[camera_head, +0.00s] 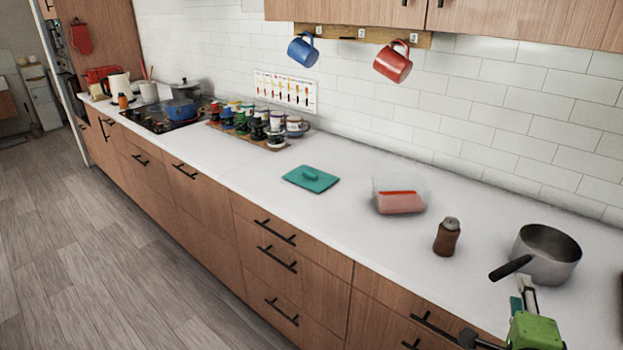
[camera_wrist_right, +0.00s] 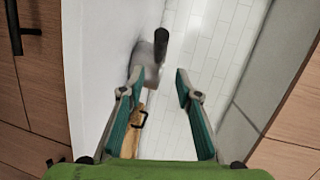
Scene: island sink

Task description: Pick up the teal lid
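My right gripper (camera_head: 524,286) is at the lower right of the head view, close to the saucepan's handle and well to the right of the lid. In the right wrist view the right gripper (camera_wrist_right: 156,85) has its two teal-padded fingers spread apart with nothing between them. The lid cannot be made out in the wrist view. My left gripper is not in view.
A clear container (camera_head: 400,195) with pinkish contents, a brown shaker (camera_head: 447,237) and a grey saucepan (camera_head: 546,254) stand right of the lid. A wooden board (camera_head: 230,131) with several jars is behind left. Counter around the lid is clear.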

